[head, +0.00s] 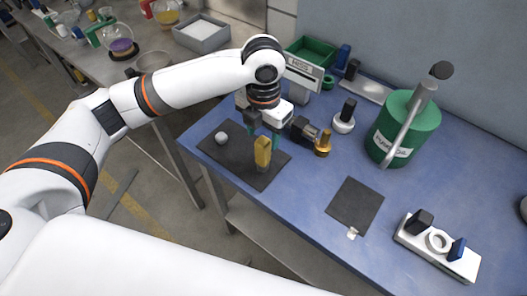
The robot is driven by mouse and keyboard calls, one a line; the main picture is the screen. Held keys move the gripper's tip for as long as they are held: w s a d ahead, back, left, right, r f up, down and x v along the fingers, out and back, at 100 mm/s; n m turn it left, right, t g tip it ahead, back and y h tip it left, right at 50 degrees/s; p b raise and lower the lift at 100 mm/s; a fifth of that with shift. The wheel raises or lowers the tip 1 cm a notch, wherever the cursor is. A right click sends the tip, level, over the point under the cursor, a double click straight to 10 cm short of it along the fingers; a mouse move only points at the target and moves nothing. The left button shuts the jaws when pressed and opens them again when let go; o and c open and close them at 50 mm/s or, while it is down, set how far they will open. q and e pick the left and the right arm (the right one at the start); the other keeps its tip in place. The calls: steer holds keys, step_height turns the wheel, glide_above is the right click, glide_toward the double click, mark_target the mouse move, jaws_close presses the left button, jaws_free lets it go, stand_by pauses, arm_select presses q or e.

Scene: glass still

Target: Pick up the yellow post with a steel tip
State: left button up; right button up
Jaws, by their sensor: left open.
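The yellow post (262,151) stands upright on a dark mat (213,152) near the left end of the blue table. A steel tip on it is too small or hidden to make out. My left gripper (264,136) comes down from above, just behind the post in this view. Its fingers are open and dark, and they show around and behind the post's upper part. I cannot tell whether they touch it. My right gripper is not in view.
A brass fitting (323,145) and dark parts stand just right of the gripper. Further right are a white-based black knob (345,117), a green cylinder (403,130), a dark square mat (355,205) and a white fixture (438,248). A small grey ball (222,138) lies on the mat.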

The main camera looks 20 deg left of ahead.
mark_target(263, 141)
arm_select(q)
steer(key=shift+f, duration=0.95)
steer(key=shift+f+p, duration=0.45)
steer(key=shift+f, duration=0.25)
step_height(263, 141, down, 4)
steer(key=shift+f+p, duration=0.1)
steer(key=shift+p, duration=0.5)
steer(key=shift+c, duration=0.5)
jaws_close()
step_height(263, 141, up, 9)
steer(key=shift+f+b, duration=0.1)
steer(key=shift+b, duration=0.9)
steer(key=shift+r, duration=0.65)
